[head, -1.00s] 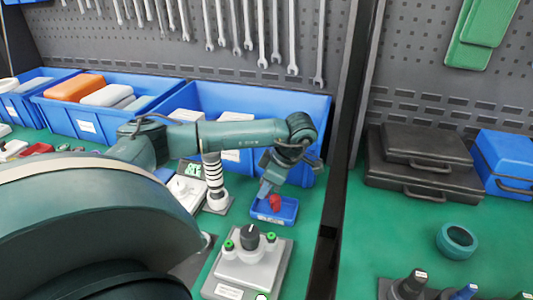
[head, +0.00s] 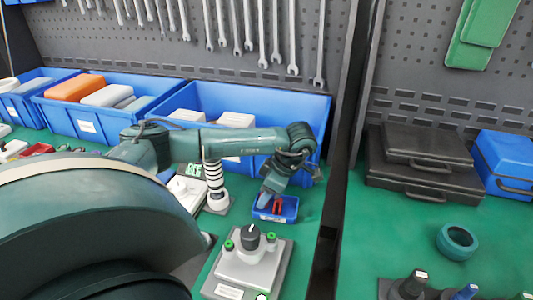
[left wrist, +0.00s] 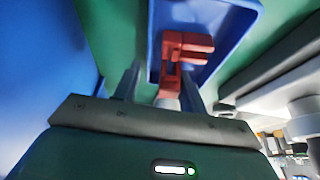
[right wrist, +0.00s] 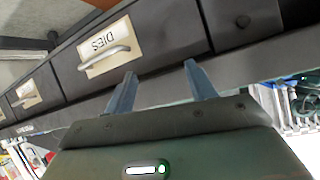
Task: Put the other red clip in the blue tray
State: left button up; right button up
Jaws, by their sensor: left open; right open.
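The small blue tray (head: 289,214) sits on the green bench mat in the head view. Red clip pieces (head: 277,207) lie inside it. My left gripper (head: 267,197) is over the tray's left side, fingers pointing down. In the left wrist view the fingers (left wrist: 163,88) are apart, with a red clip (left wrist: 180,50) in the blue tray (left wrist: 235,32) just beyond and between them. I cannot tell whether one or two clips are there. My right gripper (right wrist: 160,88) is open and empty, in front of a dark drawer labelled DIES (right wrist: 105,45).
A grey control box (head: 247,268) with a black knob stands in front of the tray. A white ribbed post (head: 214,185) stands to its left. Large blue bins (head: 255,105) line the back. A red item (head: 38,149) lies far left. Black cases (head: 425,165) stand right.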

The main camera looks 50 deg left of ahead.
pick_arm(q)
jog(key=p+v, duration=0.2)
jog(key=v, duration=1)
jog(key=shift+w+r, duration=0.1)
